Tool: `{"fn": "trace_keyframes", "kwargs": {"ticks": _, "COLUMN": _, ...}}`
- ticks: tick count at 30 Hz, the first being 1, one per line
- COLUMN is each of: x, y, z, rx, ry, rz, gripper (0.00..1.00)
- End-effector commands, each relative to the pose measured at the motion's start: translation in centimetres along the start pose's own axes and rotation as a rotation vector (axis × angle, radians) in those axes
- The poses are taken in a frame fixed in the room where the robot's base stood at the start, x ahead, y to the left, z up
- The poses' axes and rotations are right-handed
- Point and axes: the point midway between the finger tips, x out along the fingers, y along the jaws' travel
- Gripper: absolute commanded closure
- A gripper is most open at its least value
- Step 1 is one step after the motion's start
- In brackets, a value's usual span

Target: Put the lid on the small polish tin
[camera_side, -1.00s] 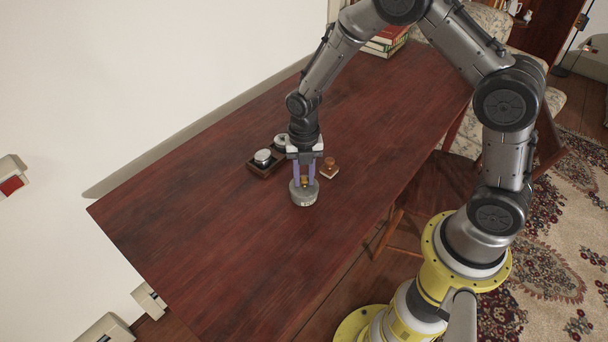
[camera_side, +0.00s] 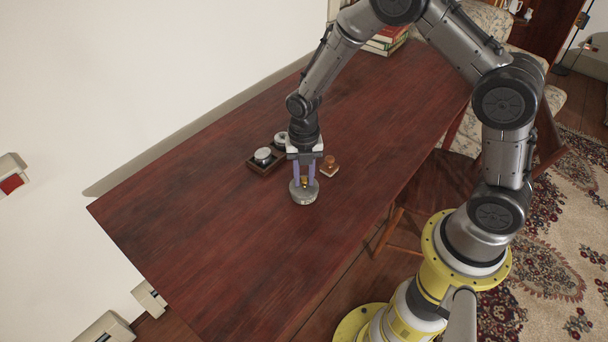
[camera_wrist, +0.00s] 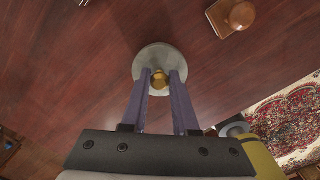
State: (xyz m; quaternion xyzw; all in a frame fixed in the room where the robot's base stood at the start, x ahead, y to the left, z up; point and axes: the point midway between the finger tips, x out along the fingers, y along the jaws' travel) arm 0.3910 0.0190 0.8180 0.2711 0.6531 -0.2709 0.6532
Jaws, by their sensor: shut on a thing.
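The small polish tin (camera_side: 305,199) is a short grey round tin standing upright on the table, with marks on its side. Its lid (camera_wrist: 150,61) is a grey disc with a brass knob (camera_wrist: 159,78), seen from above in the wrist view. My gripper (camera_side: 304,183) points down over the tin with its two purple fingers on either side of the knob, shut on it. In the side view the lid is at the tin's top, but I cannot tell whether it is fully seated. In the wrist view the lid hides the tin.
A dark wooden tray (camera_side: 262,172) holding round metal-topped containers (camera_side: 263,156) stands behind and left of the tin. A wooden-knobbed block (camera_side: 329,167) lies close by on the right. Books (camera_side: 384,40) are stacked at the far end. The table's near left is clear.

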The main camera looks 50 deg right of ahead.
Motion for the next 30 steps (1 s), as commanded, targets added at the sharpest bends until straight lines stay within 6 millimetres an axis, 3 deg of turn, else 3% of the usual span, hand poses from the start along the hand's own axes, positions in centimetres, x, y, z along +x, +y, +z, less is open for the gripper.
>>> {"fn": "trace_keyframes", "kwargs": {"ticks": 18, "x": 0.48, "y": 0.00, "z": 0.00, "rx": 0.000, "ry": 0.000, "rz": 0.000, "gripper": 1.00}}
{"fn": "trace_keyframes", "kwargs": {"ticks": 19, "x": 0.47, "y": 0.00, "z": 0.00, "rx": 0.000, "ry": 0.000, "rz": 0.000, "gripper": 0.69}}
{"fn": "trace_keyframes", "kwargs": {"ticks": 24, "x": 0.47, "y": 0.00, "z": 0.00, "rx": 0.000, "ry": 0.000, "rz": 0.000, "gripper": 0.38}}
{"fn": "trace_keyframes", "kwargs": {"ticks": 30, "x": 0.47, "y": -0.01, "z": -0.01, "rx": 0.000, "ry": 0.000, "rz": 0.000, "gripper": 0.37}}
